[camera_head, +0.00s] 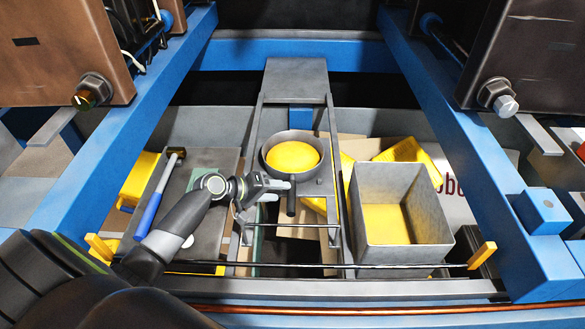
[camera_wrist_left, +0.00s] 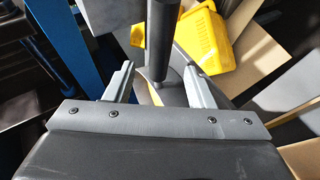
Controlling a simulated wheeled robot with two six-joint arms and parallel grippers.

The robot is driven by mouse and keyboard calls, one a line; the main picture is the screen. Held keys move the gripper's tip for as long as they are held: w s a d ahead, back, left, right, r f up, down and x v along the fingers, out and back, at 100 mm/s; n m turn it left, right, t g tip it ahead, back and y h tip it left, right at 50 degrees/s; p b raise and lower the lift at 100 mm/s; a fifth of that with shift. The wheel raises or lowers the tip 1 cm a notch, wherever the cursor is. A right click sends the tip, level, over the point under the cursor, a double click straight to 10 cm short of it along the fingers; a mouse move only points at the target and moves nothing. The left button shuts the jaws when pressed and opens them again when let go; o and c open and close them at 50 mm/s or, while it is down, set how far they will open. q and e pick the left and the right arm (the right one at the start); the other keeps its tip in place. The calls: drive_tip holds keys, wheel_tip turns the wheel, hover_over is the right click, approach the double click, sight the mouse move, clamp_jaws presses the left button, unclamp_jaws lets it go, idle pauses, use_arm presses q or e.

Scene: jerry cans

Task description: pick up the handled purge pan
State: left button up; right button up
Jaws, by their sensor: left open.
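The handled purge pan (camera_head: 300,178) is a round dark grey pan with yellow in it. It sits on a narrow grey metal stand near the centre of the head view. Its dark handle (camera_head: 291,207) points toward me. My left gripper (camera_head: 284,190) reaches in from the left, with its fingers at the handle just below the pan. In the left wrist view, a dark rod that looks like the handle (camera_wrist_left: 162,35) runs between the two spread fingers (camera_wrist_left: 158,70), with gaps beside it. The jaws are open. Contact cannot be told. My right gripper is out of view.
A grey open bin (camera_head: 432,220) with a yellow bottom stands right of the pan. A blue-handled hammer (camera_head: 157,195) lies on a grey plate at left. Blue beams (camera_head: 480,165) flank both sides. A dark rod (camera_head: 330,266) crosses in front.

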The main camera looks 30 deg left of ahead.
sight(292, 174)
use_arm(q)
drive_tip(key=b+x, duration=0.1)
drive_tip(key=x, duration=0.3)
drive_tip(key=shift+w+b, duration=0.35)
drive_tip(key=shift+b, duration=0.05)
drive_tip(key=shift+s, duration=0.1)
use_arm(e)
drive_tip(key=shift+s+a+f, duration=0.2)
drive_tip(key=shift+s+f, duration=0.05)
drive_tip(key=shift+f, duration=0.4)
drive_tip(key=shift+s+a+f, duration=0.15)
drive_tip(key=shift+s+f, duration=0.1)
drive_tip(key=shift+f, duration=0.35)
use_arm(q)
drive_tip(key=shift+c, duration=0.2)
drive_tip(key=c, duration=0.9)
clamp_jaws()
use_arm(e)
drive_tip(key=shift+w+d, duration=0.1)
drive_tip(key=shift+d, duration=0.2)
use_arm(q)
drive_tip(key=shift+r, duration=0.15)
